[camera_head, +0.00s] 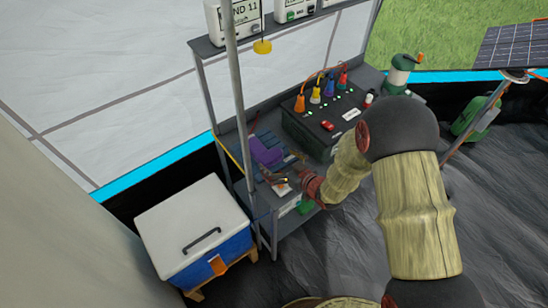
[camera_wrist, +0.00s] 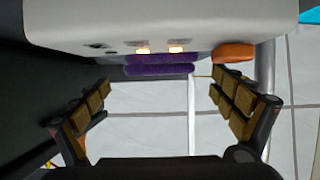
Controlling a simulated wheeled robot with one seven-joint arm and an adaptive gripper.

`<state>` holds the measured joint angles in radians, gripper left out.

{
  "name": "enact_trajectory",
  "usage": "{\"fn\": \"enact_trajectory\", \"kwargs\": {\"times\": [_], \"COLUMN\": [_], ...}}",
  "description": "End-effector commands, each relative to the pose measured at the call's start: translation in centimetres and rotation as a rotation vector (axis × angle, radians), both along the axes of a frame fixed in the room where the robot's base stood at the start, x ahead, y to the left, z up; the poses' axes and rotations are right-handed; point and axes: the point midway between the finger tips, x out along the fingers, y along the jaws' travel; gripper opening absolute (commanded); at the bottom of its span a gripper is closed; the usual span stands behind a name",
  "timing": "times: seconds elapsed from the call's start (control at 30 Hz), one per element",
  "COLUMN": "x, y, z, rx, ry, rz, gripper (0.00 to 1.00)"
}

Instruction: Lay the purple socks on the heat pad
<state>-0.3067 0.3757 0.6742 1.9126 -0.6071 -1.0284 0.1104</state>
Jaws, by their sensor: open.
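The purple socks (camera_head: 265,152) lie as a folded bundle on a dark blue ribbed surface (camera_head: 269,134) on the lower shelf, which looks like the heat pad. My gripper (camera_head: 287,173) is just right of and in front of the socks, low over the shelf. In the wrist view my gripper (camera_wrist: 165,103) is open, its fingers wide apart with nothing between them. The socks (camera_wrist: 160,69) show as a purple strip beyond the fingertips, partly hidden by a pale box (camera_wrist: 160,28) with lit orange lights. I cannot tell whether a finger touches the socks.
A black power box (camera_head: 322,125) with several coloured plugs stands right of the socks. A grey pole (camera_head: 238,100) rises at the shelf's left front. A white-lidded blue cooler (camera_head: 192,226) stands at left.

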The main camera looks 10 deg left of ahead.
Motion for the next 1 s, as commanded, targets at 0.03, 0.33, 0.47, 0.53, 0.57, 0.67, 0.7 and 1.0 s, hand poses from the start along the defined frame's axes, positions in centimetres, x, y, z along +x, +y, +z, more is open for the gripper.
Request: {"fn": "enact_trajectory", "kwargs": {"times": [0.03,0.33,0.47,0.53,0.57,0.67,0.7,1.0], "x": [-0.6,-4.1,-5.1,-5.4,-5.5,-5.7,-5.7,-5.7], "y": [-0.9,-5.0,-6.1,-6.4,-6.5,-6.6,-6.6,-6.6], "z": [0.8,2.9,3.4,3.5,3.6,3.6,3.6,3.6], "rx": [0.0,0.0,0.001,0.001,0.0,0.0,0.0,0.0], "ry": [0.001,0.001,0.001,0.001,0.0,0.0,0.0,0.0], "rz": [-0.004,-0.004,-0.003,-0.002,-0.001,0.001,0.001,0.001], "gripper": [0.96,0.96,0.96,0.96,0.96,0.96,0.96,0.96]}}
